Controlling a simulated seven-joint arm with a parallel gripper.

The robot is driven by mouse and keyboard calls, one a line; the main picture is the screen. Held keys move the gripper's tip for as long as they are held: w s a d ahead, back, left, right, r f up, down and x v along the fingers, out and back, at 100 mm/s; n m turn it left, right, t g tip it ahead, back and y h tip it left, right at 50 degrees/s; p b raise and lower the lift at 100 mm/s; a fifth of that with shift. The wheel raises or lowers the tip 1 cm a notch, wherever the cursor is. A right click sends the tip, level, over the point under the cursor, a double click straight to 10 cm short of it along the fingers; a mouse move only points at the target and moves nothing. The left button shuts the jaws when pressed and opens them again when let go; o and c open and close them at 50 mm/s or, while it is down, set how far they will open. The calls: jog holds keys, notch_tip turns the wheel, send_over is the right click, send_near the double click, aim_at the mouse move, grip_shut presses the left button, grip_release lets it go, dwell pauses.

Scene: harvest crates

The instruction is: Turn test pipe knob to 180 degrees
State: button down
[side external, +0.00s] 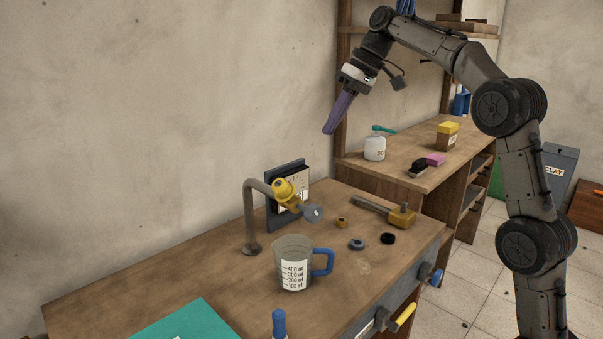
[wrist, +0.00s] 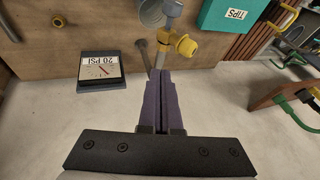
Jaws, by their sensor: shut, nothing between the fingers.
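The test pipe (side external: 248,215) is a bent grey tube rising from the workbench. At its end is a yellow fitting (side external: 284,189) with a grey-blue piece (side external: 313,214); I cannot tell for certain which part is the knob, or its angle. In the wrist view, the yellow fitting (wrist: 186,45) and grey-blue piece (wrist: 173,9) lie beyond my fingertips. My gripper (side external: 328,129) has purple fingers pointing down, high above and apart from the pipe. Its fingers (wrist: 160,73) are together and empty in the wrist view.
A measuring jug (side external: 293,245) with a blue handle stands close in front of the pipe. A gauge (wrist: 100,70) reading "20 PSI" stands behind it. A mallet (side external: 400,214) and small rings lie to the right. The air between my gripper and the pipe is clear.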

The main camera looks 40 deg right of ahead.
send_near(301, 200)
jog(key=w, duration=0.3)
jog(key=shift+w+a+f, duration=0.2)
jog(key=shift+a+f, duration=1)
jog(key=shift+a, duration=0.25)
